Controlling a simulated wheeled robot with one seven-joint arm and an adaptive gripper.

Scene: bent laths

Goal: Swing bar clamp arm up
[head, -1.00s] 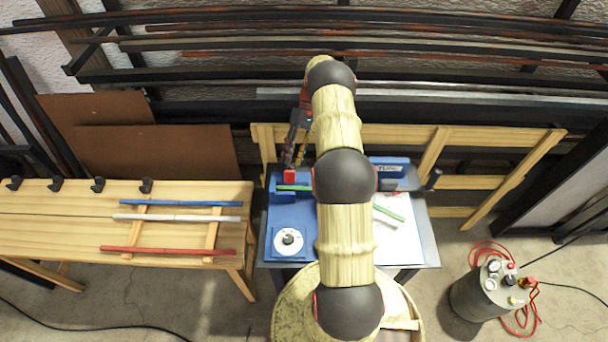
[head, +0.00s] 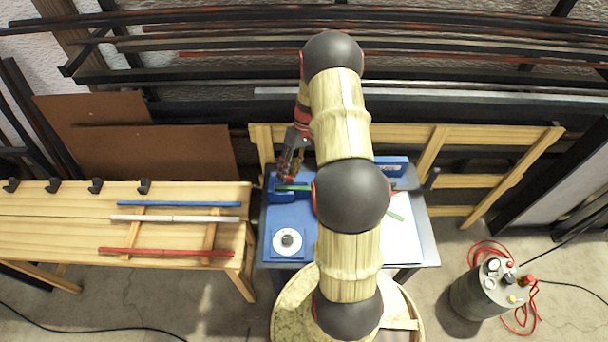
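My gripper (head: 284,177) is low over the left back part of the blue-topped table, in the head view. It is at a blue block (head: 280,195), which looks like the clamp's base, and its fingers cover much of that spot. A green lath (head: 295,188) lies across the block and runs behind my arm. The red piece on the block is mostly hidden by my gripper. I cannot tell whether the fingers are open or shut, or whether they touch the clamp arm.
A white disc (head: 287,241) lies at the table's front left. A white sheet (head: 400,238) with a green piece (head: 396,214) is on the right. A bench (head: 60,225) with blue, white and red laths stands left. A grey canister (head: 488,295) stands on the floor at right.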

